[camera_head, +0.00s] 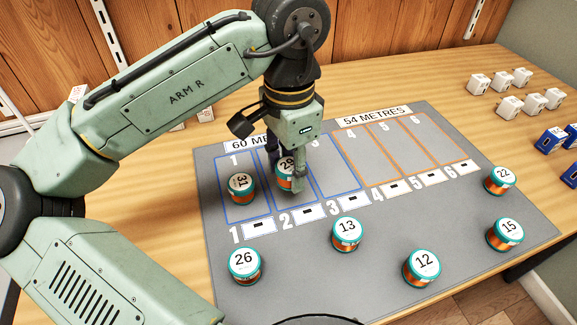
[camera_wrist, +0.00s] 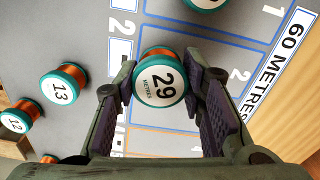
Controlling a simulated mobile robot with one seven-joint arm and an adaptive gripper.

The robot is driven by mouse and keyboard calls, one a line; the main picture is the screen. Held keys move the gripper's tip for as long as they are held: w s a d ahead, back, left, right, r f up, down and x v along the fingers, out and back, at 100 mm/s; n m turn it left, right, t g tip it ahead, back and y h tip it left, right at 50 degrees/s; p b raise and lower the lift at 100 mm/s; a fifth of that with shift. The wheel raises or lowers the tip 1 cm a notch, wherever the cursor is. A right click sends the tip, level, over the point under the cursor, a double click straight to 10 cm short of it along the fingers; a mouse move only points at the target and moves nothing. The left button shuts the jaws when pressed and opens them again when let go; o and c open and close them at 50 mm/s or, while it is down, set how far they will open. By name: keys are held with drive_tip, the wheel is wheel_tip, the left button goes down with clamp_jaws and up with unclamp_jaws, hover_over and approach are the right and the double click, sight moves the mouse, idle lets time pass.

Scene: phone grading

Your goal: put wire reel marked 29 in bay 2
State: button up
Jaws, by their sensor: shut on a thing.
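The wire reel marked 29 (camera_head: 285,168) has a teal rim, copper winding and white label. My gripper (camera_head: 287,172) is shut on it, one finger on each side. In the wrist view the reel (camera_wrist: 160,84) sits between the two dark finger pads (camera_wrist: 163,82), its label facing the camera. The reel is over blue-outlined bay 2 (camera_head: 281,202), under the 60 METRES heading. I cannot tell whether it touches the mat. Part of the reel and the upper part of the bay are hidden by my gripper.
The reel marked 31 (camera_head: 240,188) stands in bay 1, close on the left. Reels 26 (camera_head: 245,266), 13 (camera_head: 347,234), 12 (camera_head: 422,267), 15 (camera_head: 505,234) and 22 (camera_head: 499,181) stand on the grey mat (camera_head: 300,290). Bays 3 to 6 look empty. White and blue boxes stand at right.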

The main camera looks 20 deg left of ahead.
sight(289, 172)
drive_tip(key=shift+w+a+f, duration=0.1)
drive_tip(key=shift+w+a, duration=0.05)
drive_tip(key=shift+w, duration=0.45)
drive_tip(key=shift+w+a, duration=0.15)
drive_tip(key=shift+w, duration=0.4)
drive_tip(key=shift+w+f, duration=0.15)
drive_tip(key=shift+f, duration=1.65)
drive_tip(key=shift+f, duration=0.2)
drive_tip(key=o, duration=1.1)
wheel_tip(289, 172, up, 12)
drive_tip(key=shift+r+p, duration=0.25)
drive_tip(key=shift+p, duration=0.05)
